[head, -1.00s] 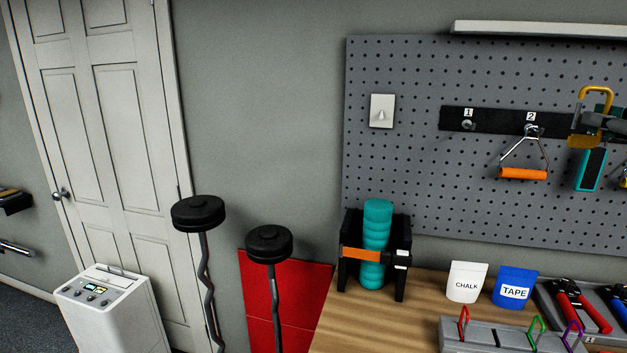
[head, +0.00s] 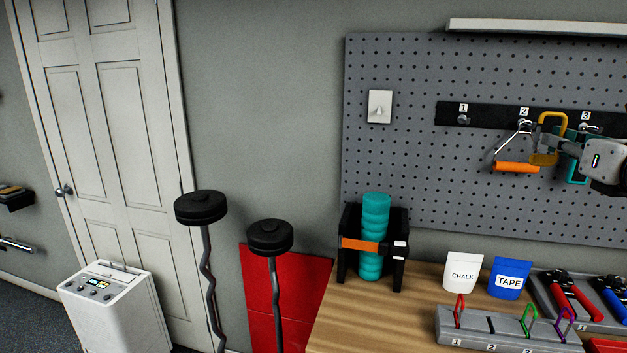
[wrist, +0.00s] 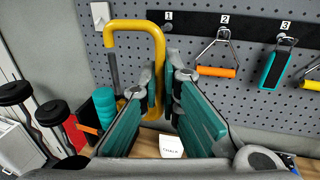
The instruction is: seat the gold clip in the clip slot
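The gold clip (head: 553,117), a bent hook-shaped bar, is held by my gripper (head: 560,145) in front of the pegboard. In the wrist view the clip (wrist: 157,45) stands up from between the teal finger pads of my gripper (wrist: 163,85), its bend at the top left. The grey clip rack (head: 463,333) is on the bench at the lower right of the head view. It holds a red clip (head: 459,310), a green clip (head: 530,318) and a purple clip (head: 565,322). A dark empty slot (head: 491,325) shows between red and green. My gripper is well above the rack.
Chalk (head: 462,273) and tape (head: 509,279) pouches stand behind the rack. An orange-handled grip (head: 515,167) hangs on hook 2, near my gripper. A black stand with a teal roller (head: 375,225) is at the bench's left. The bench top (head: 400,315) left of the rack is clear.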

